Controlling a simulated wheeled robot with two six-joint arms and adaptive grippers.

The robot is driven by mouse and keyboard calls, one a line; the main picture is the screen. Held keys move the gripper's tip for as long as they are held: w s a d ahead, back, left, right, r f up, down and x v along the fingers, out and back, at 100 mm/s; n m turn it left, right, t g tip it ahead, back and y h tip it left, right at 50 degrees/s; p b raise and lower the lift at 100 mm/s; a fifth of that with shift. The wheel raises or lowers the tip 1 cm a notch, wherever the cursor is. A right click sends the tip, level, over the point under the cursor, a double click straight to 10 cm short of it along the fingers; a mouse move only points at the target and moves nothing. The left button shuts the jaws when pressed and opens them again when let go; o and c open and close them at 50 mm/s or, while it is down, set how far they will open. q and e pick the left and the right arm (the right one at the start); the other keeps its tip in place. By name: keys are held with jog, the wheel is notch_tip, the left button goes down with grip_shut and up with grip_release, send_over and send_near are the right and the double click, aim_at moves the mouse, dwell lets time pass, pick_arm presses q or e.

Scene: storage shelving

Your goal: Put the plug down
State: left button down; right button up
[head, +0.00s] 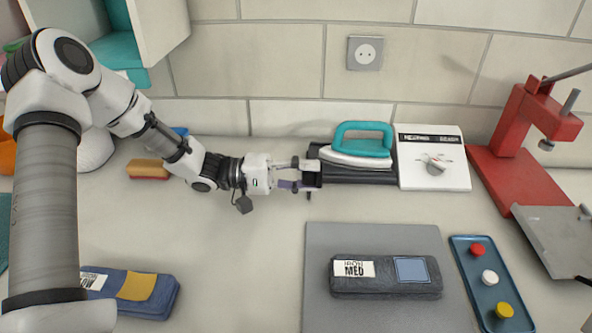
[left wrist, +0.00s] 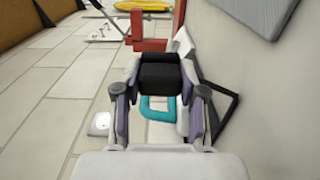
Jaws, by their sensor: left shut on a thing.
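My left gripper (head: 308,174) is at the back of the counter, left of the teal iron. Its fingers are shut on a dark block, which I take to be the plug (left wrist: 160,77); it fills the space between the fingertips in the left wrist view (left wrist: 160,90). In the head view the fingers hide most of it, and I cannot tell whether it touches the counter. The wall socket (head: 365,53) is empty, up and to the right of the gripper. My right gripper is not in view.
The teal iron (head: 358,145) sits on a dark base beside a white control box (head: 433,158). A red press (head: 505,150) stands right. A grey mat (head: 325,245) carries a folded dark cloth (head: 385,288); a blue tray (head: 460,262) holds knobs.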

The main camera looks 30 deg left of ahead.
pick_arm(q)
jog(key=w+a, duration=0.2)
jog(key=w, duration=0.1)
jog(key=w+a, duration=0.2)
jog(key=shift+w+f, duration=0.1)
jog(key=shift+f, duration=0.2)
jog(key=shift+w+f, duration=0.15)
jog(key=shift+f, duration=0.1)
jog(key=shift+f+b, duration=0.3)
jog(key=shift+f, duration=1.2)
jog(key=shift+f, duration=0.2)
jog(key=shift+f, duration=0.3)
jog(key=c, duration=0.7)
grip_release()
jog(key=shift+o, duration=0.2)
jog(key=v, duration=0.5)
jog(key=r+p+v, duration=0.1)
jog(key=v, duration=0.1)
jog(key=shift+a, duration=0.25)
